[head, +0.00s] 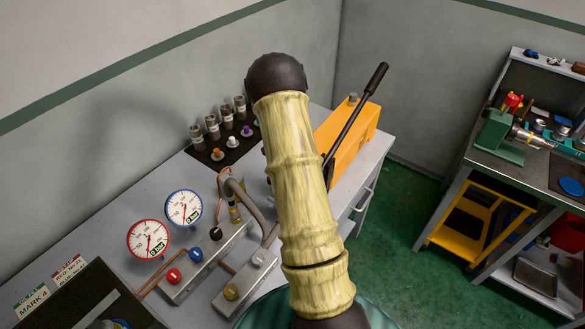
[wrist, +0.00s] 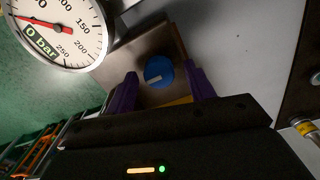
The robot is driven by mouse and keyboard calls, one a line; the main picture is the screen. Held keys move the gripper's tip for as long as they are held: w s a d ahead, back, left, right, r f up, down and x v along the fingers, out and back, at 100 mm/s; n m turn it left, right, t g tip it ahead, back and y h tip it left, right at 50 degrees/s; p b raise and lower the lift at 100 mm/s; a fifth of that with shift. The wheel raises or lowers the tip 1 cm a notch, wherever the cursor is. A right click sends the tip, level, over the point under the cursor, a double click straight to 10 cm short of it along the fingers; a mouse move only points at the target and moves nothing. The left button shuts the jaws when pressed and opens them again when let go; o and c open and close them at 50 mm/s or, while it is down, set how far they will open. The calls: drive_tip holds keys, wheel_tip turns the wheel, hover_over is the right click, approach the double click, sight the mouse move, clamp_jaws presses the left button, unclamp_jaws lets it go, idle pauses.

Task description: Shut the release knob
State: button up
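In the wrist view a round blue knob (wrist: 159,71) with a short pale mark sits on a brownish metal face; I take it for the release knob. My gripper (wrist: 160,78) has two purple fingers spread apart, one on each side of the knob. Gaps show between fingers and knob, so it is open and holds nothing. In the head view my arm hides my gripper and this knob. The yellow pump (head: 345,140) with its long black lever (head: 355,115) stands behind my arm, partly covered.
A dial gauge (wrist: 58,30) reading 0 bar is close at the upper left of the wrist view. On the grey bench, two gauges (head: 149,239) and a valve block with red and blue knobs (head: 196,254) stand left of my arm. Fittings (head: 213,127) stand on a dark mat.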

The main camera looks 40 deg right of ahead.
wheel_tip(320, 180, up, 17)
drive_tip(key=b, duration=0.3)
drive_tip(key=shift+r, duration=0.2)
idle(0.7)
drive_tip(key=s+a+f+n+t, duration=0.1)
drive_tip(key=s+a+f+n, duration=0.1)
drive_tip(key=s+a+n, duration=0.6)
drive_tip(key=s+a+f+n+t, duration=0.1)
drive_tip(key=s+a+f+n, duration=0.2)
drive_tip(key=s+a+n, duration=0.5)
drive_tip(key=s+a, duration=0.1)
drive_tip(key=a, duration=0.8)
drive_tip(key=shift+s+a+n+t, duration=0.15)
drive_tip(key=shift+s+n+t, duration=0.1)
drive_tip(key=shift+n+t, duration=0.05)
idle(0.6)
drive_tip(key=c, duration=0.3)
drive_tip(key=shift+w, duration=0.1)
drive_tip(key=shift+c, duration=0.4)
